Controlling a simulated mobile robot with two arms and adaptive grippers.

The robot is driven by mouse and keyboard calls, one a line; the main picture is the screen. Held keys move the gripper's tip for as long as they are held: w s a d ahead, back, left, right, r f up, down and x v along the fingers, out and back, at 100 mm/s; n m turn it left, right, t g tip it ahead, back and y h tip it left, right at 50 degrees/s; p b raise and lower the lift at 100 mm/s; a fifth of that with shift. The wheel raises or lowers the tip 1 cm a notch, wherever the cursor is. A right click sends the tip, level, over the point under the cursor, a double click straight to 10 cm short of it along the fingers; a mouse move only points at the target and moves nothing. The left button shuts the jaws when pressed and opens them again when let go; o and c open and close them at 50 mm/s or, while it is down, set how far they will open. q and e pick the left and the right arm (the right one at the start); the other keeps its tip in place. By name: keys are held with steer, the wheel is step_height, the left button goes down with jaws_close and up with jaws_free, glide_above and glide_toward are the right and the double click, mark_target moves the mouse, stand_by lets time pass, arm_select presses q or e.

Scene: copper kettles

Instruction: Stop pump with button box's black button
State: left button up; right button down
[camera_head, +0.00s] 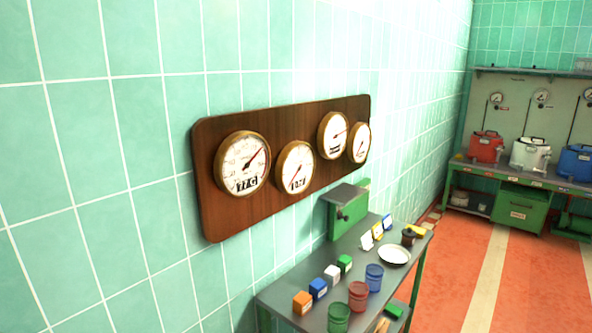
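A green box (347,217) with a dark grey top stands at the back of the metal bench (300,283), against the tiled wall. A small dark round knob or button (340,213) shows on its front; I cannot tell which, nor whether this is the button box. A small dark object (408,236) with a yellow piece beside it sits near the bench's far end, too small to make out. No pump can be clearly identified. Neither of my grippers is in view.
Gauges on a wooden board (215,214) hang above the bench. The bench holds small coloured blocks (302,303), red (358,295), blue and green cups, and a white plate (394,254). A far counter (500,173) bears red, white and blue vessels. Orange floor (455,270) is clear at right.

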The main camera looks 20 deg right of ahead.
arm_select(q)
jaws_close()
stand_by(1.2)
